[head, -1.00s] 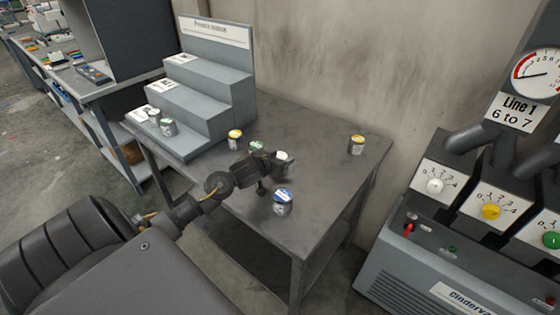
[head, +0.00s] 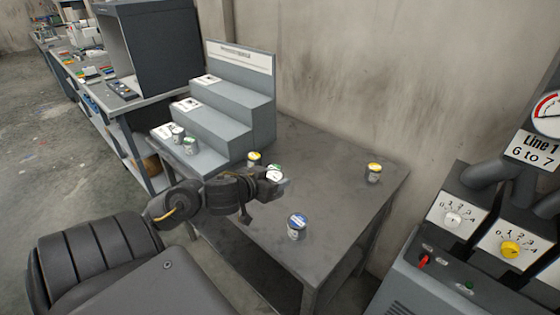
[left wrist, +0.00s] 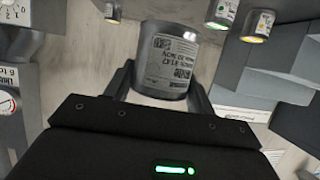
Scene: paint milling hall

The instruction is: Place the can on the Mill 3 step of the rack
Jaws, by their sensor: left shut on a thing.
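My left gripper (head: 270,184) is shut on a can with a white lid (head: 274,175). In the left wrist view this can (left wrist: 168,65) is grey with a printed white label and sits between the two fingers. In the head view the gripper hides most of it, and whether it is clear of the table cannot be told. The grey stepped rack (head: 232,120) stands left of and behind the gripper, with three steps and a white card at the left of each. The card text is too small to read. My right gripper is not in view.
Two cans (head: 190,146) stand on the lowest step. A yellow-lidded can (head: 254,160) and a partly hidden green-lidded can stand close behind the held can. A blue-lidded can (head: 297,228) and another yellow-lidded can (head: 374,173) stand on the table (head: 335,205). The upper two steps look clear.

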